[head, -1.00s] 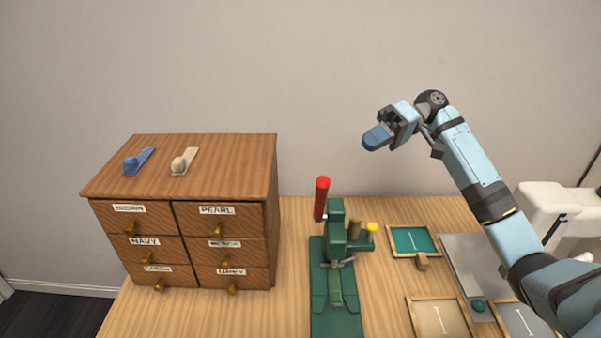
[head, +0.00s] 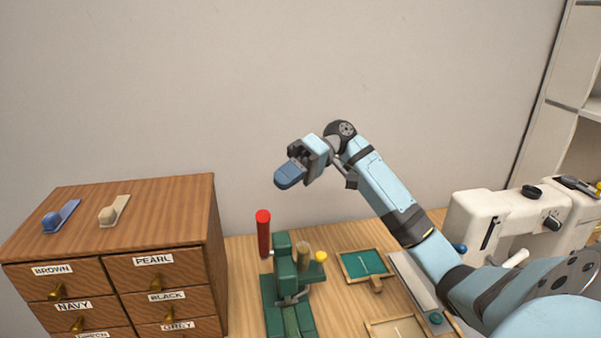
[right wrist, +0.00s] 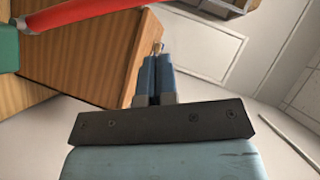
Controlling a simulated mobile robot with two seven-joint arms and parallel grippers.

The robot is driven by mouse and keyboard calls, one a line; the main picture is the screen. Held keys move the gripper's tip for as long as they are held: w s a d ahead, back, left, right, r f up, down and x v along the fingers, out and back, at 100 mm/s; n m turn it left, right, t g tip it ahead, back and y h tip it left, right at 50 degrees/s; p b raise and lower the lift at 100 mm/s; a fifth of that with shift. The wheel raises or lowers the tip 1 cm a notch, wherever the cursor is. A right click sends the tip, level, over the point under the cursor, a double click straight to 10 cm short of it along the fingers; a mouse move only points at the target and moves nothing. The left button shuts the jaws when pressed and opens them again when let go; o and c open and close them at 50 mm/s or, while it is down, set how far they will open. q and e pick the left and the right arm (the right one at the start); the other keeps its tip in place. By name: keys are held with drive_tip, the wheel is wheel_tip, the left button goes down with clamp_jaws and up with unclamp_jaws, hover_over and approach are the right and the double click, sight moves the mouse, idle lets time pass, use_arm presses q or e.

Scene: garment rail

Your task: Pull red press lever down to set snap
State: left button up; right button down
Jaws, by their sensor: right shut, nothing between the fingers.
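The red press lever (head: 263,234) stands upright at the back left of the green press (head: 284,275) on the table. In the right wrist view the red lever (right wrist: 85,14) crosses the top left corner, with a bit of green press (right wrist: 7,48) at the edge. My right gripper (head: 289,175) is shut and empty, above and to the right of the lever's top in the head view, apart from it. Its blue fingers (right wrist: 157,75) lie together in the right wrist view. My left gripper is not in view.
A wooden drawer cabinet (head: 185,233) with labelled drawers stands left of the press. Framed trays (head: 347,275) lie right of it. A white sewing machine (head: 475,219) stands at the right. A plain wall is behind; the air above the press is free.

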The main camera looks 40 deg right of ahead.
sight(266, 238)
use_arm(q)
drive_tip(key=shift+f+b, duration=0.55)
drive_tip(key=shift+b, duration=0.7)
use_arm(e)
drive_tip(key=s+a+f, duration=0.2)
drive_tip(key=a, duration=0.3)
drive_tip(key=shift+s+a+f, duration=0.15)
drive_tip(key=shift+s+f, duration=0.05)
drive_tip(key=shift+f, duration=0.1)
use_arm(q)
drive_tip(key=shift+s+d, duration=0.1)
